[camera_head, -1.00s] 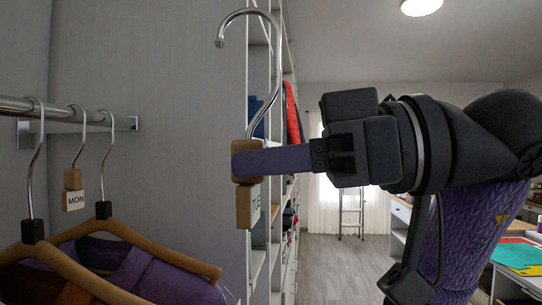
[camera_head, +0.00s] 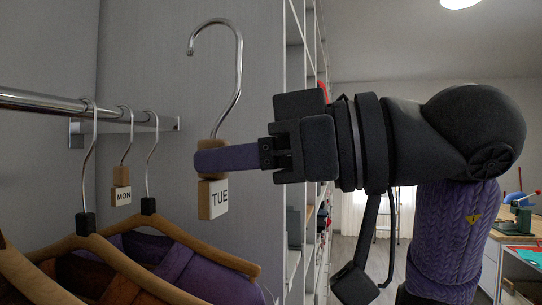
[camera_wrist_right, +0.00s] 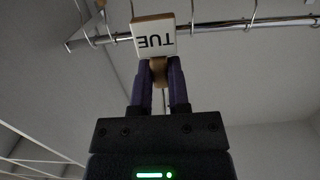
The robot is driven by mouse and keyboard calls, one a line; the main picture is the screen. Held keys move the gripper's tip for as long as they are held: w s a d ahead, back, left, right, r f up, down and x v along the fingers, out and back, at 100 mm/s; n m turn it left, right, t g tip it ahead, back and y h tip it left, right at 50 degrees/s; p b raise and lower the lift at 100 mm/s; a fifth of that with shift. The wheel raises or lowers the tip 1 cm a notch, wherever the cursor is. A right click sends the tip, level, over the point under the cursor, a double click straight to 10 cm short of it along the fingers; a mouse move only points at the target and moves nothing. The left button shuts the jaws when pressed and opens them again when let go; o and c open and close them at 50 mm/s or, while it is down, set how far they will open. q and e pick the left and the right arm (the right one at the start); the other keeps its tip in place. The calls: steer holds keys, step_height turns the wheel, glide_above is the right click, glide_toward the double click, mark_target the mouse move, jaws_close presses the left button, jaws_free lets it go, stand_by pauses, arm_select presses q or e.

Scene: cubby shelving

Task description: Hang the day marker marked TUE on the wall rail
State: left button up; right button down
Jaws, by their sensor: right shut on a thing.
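The TUE day marker (camera_head: 213,199) is a wooden block with a white TUE label and a tall metal hook. My right gripper (camera_head: 208,160) is shut on its wooden neck and holds it upright in the air, right of the wall rail (camera_head: 55,104). The hook's open tip faces left, above rail height and apart from the rail. In the right wrist view, the TUE marker (camera_wrist_right: 154,36) sits between the fingertips of the right gripper (camera_wrist_right: 160,75), and the rail (camera_wrist_right: 235,25) runs behind it. My left gripper is not in view.
The MON marker (camera_head: 122,187) hangs on the rail between hangers. Wooden hangers (camera_head: 120,262) with a purple garment (camera_head: 185,268) hang below. The rail's end bracket (camera_head: 178,124) is on the grey wall. White shelving (camera_head: 296,120) stands to the right.

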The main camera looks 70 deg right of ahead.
steer(key=w+a+f+p, duration=0.1)
steer(key=w+p, duration=0.4)
steer(key=w, duration=0.6)
steer(key=w+a+f+p, duration=0.1)
steer(key=w+p, duration=0.5)
steer(key=w, duration=0.6)
steer(key=shift+f, duration=0.45)
steer(key=shift+w, duration=0.1)
steer(key=c, duration=0.5)
jaws_free()
steer(key=shift+d, duration=0.1)
